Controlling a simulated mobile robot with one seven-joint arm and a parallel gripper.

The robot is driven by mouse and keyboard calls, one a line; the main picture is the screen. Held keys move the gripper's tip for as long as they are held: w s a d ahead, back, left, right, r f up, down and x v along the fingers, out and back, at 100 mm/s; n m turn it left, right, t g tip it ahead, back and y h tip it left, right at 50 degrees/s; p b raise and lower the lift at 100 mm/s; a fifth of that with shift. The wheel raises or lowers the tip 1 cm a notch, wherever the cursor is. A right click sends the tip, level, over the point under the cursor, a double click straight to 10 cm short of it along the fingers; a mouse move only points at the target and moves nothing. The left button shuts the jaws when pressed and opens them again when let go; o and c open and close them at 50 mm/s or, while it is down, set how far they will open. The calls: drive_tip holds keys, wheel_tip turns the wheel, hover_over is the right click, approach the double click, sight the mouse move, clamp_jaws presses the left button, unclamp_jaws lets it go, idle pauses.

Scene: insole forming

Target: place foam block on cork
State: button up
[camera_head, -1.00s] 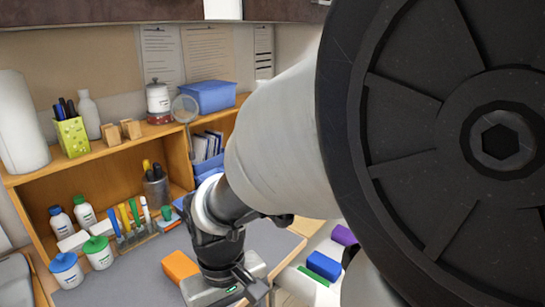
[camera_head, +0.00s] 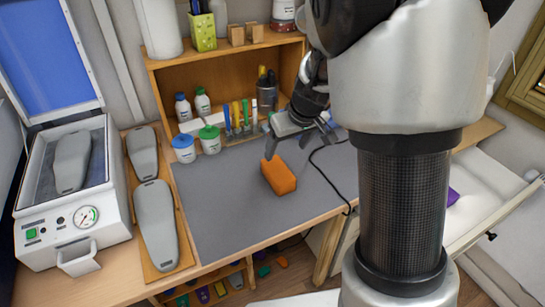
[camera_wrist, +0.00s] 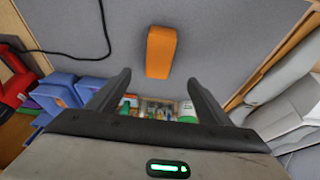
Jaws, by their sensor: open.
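An orange block (camera_head: 279,176), which looks like the foam block, lies on the grey work mat (camera_head: 225,225). My gripper (camera_head: 301,143) is just behind and above it in the head view, with its fingers spread and empty. The wrist view shows the block (camera_wrist: 160,52) ahead of my gripper (camera_wrist: 158,80), apart from both fingers and roughly centred between them. A tan board (camera_head: 187,257) at the left, perhaps the cork, carries two grey foot-shaped forms (camera_head: 156,225). I cannot tell for certain that it is cork.
A white press with a gauge (camera_head: 75,222) and a raised blue lid stands at the far left. White bottles (camera_head: 183,148) and pens stand behind the mat, before a wooden shelf (camera_head: 158,95). A black cable (camera_head: 325,178) lies right of the block. The front mat is clear.

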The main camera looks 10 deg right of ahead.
drive_tip(key=b, duration=0.1)
approach(278, 169)
drive_tip(key=x, duration=0.5)
drive_tip(key=shift+a+f, duration=0.2)
drive_tip(key=shift+d+x, duration=0.2)
drive_tip(key=shift+x, duration=2.35)
drive_tip(key=c, duration=1.2)
